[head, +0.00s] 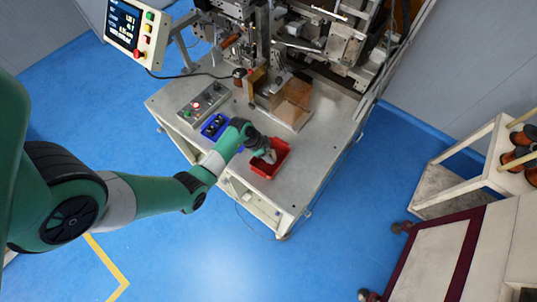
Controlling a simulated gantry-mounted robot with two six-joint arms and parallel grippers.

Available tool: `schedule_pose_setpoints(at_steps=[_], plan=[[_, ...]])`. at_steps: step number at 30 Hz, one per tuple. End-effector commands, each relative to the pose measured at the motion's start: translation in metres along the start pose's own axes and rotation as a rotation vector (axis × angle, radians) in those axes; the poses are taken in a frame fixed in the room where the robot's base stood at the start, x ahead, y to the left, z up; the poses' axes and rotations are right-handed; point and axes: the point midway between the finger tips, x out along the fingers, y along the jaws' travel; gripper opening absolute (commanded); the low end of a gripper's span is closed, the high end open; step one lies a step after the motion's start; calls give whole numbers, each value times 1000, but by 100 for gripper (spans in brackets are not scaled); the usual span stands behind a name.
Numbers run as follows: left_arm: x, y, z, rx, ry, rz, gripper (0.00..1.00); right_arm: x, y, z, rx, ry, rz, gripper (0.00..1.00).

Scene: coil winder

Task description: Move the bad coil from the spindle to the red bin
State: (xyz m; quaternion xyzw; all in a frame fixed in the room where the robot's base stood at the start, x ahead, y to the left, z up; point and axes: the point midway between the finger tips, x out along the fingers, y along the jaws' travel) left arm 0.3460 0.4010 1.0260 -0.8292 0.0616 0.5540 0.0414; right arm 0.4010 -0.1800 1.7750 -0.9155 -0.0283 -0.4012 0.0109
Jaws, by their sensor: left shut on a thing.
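The red bin (258,172) stands on the front part of the metal machine table. My left arm reaches in from the left, and my left gripper (269,156) is low over the red bin, pointing down into it. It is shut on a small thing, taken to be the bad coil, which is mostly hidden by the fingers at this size. I cannot tell whether it touches the bin floor. The spindle area of the winder (262,35) is at the back, and its spindle is not clear. My right gripper is not in view.
A blue bin (214,126) with dark items sits left of the red bin. A button box (204,102) is behind it. A clear-walled box (289,100) stands behind the red bin. A cart (465,160) with copper-coloured spools is at right. The table's front right is bare.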

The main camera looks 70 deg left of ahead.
Motion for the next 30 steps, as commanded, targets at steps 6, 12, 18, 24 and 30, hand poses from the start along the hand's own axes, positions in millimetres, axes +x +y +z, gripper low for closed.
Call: schedule_pose_setpoints(at_steps=[6, 12, 18, 24, 30], plan=[[29, 0, 13, 0, -1, 1, 2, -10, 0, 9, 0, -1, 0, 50], [28, 0, 12, 0, 0, 0, 2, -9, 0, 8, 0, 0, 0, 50], [30, 0, 13, 0, -1, 0, 68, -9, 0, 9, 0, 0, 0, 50], [30, 0, 13, 0, -1, 0, 83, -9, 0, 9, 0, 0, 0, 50], [28, 0, 12, 0, 0, 0, 83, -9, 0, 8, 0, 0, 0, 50]])
